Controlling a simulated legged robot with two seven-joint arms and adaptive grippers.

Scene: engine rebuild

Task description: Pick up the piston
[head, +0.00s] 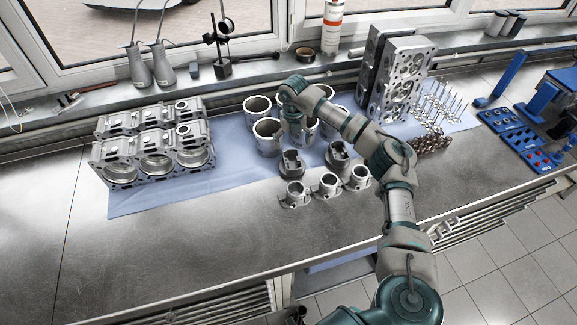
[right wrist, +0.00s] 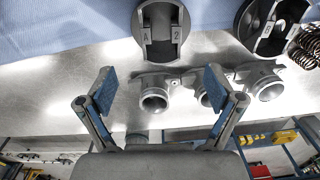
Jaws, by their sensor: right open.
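Two dark pistons stand on the bench at the front edge of the blue cloth, the left one (head: 291,163) and the right one (head: 338,156). In the right wrist view the left piston (right wrist: 161,30) is at the top centre, with the marks "A" and "2" inside it. The right piston (right wrist: 268,27) is at the top right. My right gripper (head: 297,137) points down just behind the left piston, and its tips are hard to make out there. In the wrist view its blue-padded fingers (right wrist: 160,85) are wide apart and empty. My left gripper is not in view.
Three small grey ring-shaped housings (head: 328,186) stand in front of the pistons. Several cylinder liners (head: 267,136) stand behind. An engine block (head: 152,150) is at left; cylinder heads (head: 402,76), valves (head: 440,105) and springs (head: 428,145) are at right. The front left bench (head: 150,250) is clear.

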